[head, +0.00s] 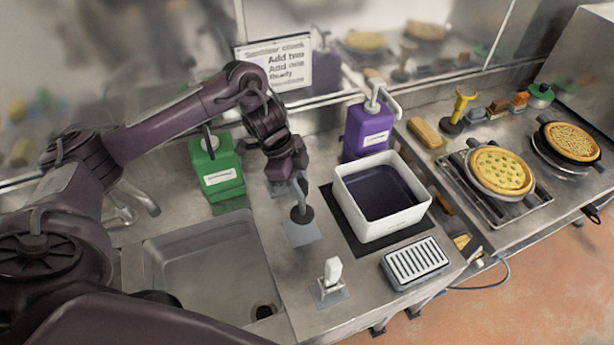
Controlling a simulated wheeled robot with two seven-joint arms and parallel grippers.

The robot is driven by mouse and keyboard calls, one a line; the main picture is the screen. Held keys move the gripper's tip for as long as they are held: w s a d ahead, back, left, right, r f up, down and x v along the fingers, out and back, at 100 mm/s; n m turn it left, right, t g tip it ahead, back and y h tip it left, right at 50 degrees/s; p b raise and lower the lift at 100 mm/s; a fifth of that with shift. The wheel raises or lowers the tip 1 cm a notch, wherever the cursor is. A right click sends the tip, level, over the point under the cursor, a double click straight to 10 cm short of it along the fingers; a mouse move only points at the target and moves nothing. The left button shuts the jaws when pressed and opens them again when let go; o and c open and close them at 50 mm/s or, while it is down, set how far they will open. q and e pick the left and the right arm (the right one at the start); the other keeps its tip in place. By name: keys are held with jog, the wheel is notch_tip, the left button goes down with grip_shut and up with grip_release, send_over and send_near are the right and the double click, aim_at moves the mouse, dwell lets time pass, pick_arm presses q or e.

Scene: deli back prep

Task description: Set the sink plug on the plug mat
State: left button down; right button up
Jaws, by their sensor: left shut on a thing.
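The sink plug (302,214) is a small dark round piece with an upright stem. My left gripper (299,185) reaches down from above and is shut on the stem. The plug is upright over a small grey square mat (303,236), which looks like the plug mat. I cannot tell whether the plug's underside touches it. The plug hides the back part of this mat. My right gripper is not in view.
The sink basin (205,270) lies to the left, with a green jug (216,168) behind it. To the right are a white tub (352,190) of dark liquid and a purple pump bottle (366,130). A white upright piece (333,270) and a slotted tray (416,260) are nearer.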

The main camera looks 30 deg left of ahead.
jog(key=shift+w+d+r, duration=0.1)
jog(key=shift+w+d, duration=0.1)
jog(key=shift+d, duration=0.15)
pick_arm(q)
jog(key=shift+a+f, duration=0.1)
jog(key=shift+f+b, duration=1.7)
jog(key=shift+f, duration=1.15)
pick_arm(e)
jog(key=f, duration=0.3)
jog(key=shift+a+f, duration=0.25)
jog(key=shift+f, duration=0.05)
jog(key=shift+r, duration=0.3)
pick_arm(q)
jog(key=shift+r, duration=0.1)
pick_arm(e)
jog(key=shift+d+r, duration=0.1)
pick_arm(q)
jog(key=shift+p, duration=0.4)
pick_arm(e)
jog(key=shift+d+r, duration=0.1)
